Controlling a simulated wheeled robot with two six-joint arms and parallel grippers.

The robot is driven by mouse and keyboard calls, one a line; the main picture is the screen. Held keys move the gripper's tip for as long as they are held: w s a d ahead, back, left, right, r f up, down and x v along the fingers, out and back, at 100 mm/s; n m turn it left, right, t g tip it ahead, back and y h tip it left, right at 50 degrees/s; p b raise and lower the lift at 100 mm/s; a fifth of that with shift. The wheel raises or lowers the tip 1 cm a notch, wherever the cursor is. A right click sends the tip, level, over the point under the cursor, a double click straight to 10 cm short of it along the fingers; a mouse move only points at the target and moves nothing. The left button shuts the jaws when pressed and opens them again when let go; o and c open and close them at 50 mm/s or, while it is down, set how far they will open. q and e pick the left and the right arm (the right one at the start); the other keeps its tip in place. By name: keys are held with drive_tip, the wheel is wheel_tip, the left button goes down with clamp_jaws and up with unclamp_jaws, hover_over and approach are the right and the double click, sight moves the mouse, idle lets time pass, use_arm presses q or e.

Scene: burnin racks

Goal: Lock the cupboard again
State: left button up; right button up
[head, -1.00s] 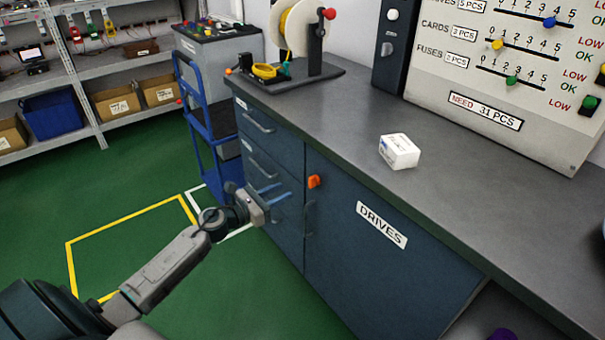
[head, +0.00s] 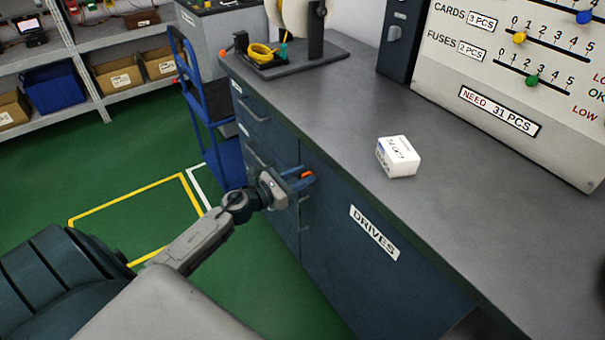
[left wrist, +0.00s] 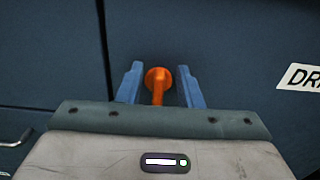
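The cupboard (head: 340,270) is the dark blue door labelled DRIVES under the grey worktop; it looks closed. Its orange latch knob (head: 307,174) is at the door's upper left, partly hidden by my gripper in the head view. In the left wrist view the orange latch (left wrist: 158,82) has a round head with a bar pointing down. My left gripper (head: 300,180) is open, with its blue fingers on either side of the latch bar. Gaps show between each finger and the latch in the left wrist view (left wrist: 159,88). My right gripper is not in view.
A white box (head: 398,157) lies on the worktop (head: 460,190). Drawers with handles (head: 257,112) are left of the door. A blue trolley (head: 215,130) stands beyond the drawers. Green floor (head: 110,190) with yellow lines is clear at left.

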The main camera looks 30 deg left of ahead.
use_arm(q)
clamp_jaws()
